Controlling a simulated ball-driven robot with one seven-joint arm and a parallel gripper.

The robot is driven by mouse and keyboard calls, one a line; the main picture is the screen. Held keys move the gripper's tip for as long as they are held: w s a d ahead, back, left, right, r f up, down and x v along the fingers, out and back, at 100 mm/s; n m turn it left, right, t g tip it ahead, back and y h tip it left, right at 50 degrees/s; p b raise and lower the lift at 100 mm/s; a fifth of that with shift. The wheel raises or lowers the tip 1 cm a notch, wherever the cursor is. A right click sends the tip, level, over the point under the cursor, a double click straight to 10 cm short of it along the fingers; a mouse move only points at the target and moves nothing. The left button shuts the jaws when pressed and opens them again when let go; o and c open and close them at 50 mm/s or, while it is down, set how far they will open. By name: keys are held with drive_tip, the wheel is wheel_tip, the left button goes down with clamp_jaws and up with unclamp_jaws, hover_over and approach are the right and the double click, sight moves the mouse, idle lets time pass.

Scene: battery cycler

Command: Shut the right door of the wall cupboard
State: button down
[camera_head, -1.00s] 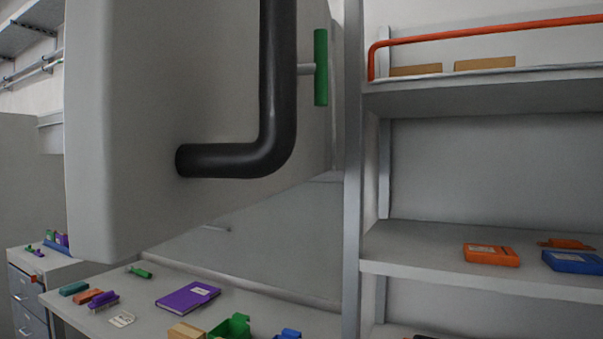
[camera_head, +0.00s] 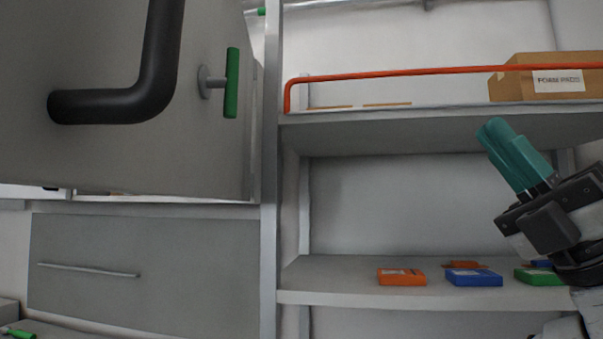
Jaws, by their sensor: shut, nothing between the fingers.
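The cupboard's right door (camera_head: 90,155) is a grey panel filling the upper left of the head view, with its outer face towards me. It carries a bent black handle (camera_head: 110,106) and a green T-shaped handle (camera_head: 231,83). Its left and top edges are out of view. A thin bright strip with small items shows below its lower edge, so it seems to stand off the cupboard front; how far I cannot tell. My gripper (camera_head: 501,142) is at the right, with teal fingers shut and empty, pointing up and left. It is well apart from the door.
A grey upright post (camera_head: 271,170) stands right of the door. Beyond it is a rack with an orange rail (camera_head: 390,75), a cardboard box (camera_head: 537,78) and a shelf (camera_head: 340,278) holding orange, blue and green cases. A grey panel (camera_head: 150,270) lies below the door.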

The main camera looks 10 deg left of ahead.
drive_tip(key=s+a+r+n+g+h+b, duration=0.1)
drive_tip(key=s+a+r+n+g+h, duration=0.15)
drive_tip(key=s+a+n+g, duration=0.65)
drive_tip(key=n+g+h+b, duration=0.1)
drive_tip(key=n+g+h, duration=0.2)
drive_tip(key=n+h, duration=0.45)
approach(130, 133)
drive_tip(key=shift+m+h, duration=0.4)
drive_tip(key=shift+m, duration=0.05)
drive_tip(key=a+p, duration=0.1)
drive_tip(key=a, duration=0.1)
drive_tip(key=a+p, duration=0.1)
drive_tip(key=a, duration=0.1)
drive_tip(key=s+a+p, duration=0.1)
drive_tip(key=a, duration=0.1)
drive_tip(key=shift+s+a+r, duration=0.1)
drive_tip(key=shift+a+r, duration=0.2)
drive_tip(key=shift+a, duration=0.05)
